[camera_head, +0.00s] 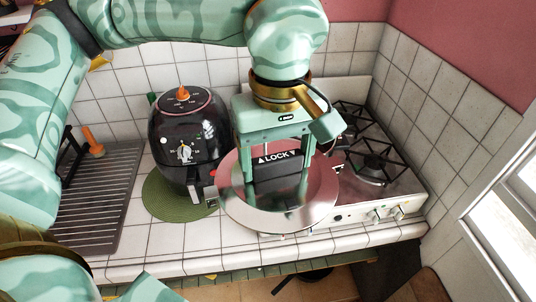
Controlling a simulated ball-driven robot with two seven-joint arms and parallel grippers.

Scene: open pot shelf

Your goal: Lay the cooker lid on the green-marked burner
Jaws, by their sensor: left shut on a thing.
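The cooker lid (236,205) is a round, shiny metal disc with a black handle block marked "LOCK" in its middle. My left gripper (278,168) points down from above and is shut on the lid's handle. The lid is over the front left part of the gas hob (405,186) and reaches left past the hob's edge. I cannot tell whether it touches the hob. Burners with black grates show at the right and back of the hob. No green mark shows on them; the burners under the lid and gripper are hidden. My right gripper is not in view.
A dark ribbed drying rack (95,195) lies further left. Tiled walls (425,95) bound the hob at the back and right.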

